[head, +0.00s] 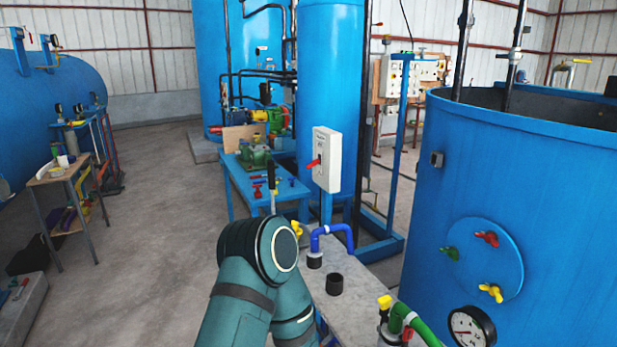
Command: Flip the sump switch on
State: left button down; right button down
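A white switch box (327,160) stands upright in front of the blue vertical tank, near the middle of the head view. A red lever (314,163) sticks out from its left side. The lettering on the box is too small to read, so I cannot confirm that it is the sump switch. The lever's on or off position is not clear. One of my teal arms rises from the bottom centre, below and left of the box. Neither gripper shows in this view.
A blue bench (240,176) with a green pump (256,156) stands behind my arm. A grey concrete block (352,283) with pipe fittings lies below the box. A large open blue tank (460,190) with coloured valves and a gauge (471,327) fills the right.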

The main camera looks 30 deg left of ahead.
aim_at(315, 162)
jog(key=k+j+z, duration=0.1)
jog(key=j, duration=0.2)
jog(key=j+z, duration=0.1)
jog(key=j, duration=0.2)
jog(key=k+j+z, duration=0.1)
jog(key=j, duration=0.2)
jog(key=j+z, duration=0.15)
jog(key=j, duration=0.3)
jog(key=k+j+z, duration=0.15)
jog(key=j, duration=0.3)
jog(key=i+j+z, duration=0.15)
jog(key=j, duration=0.2)
jog(key=j+z, duration=0.1)
jog(key=j, duration=0.3)
jog(key=i+j+z, duration=0.15)
jog(key=j, duration=0.2)
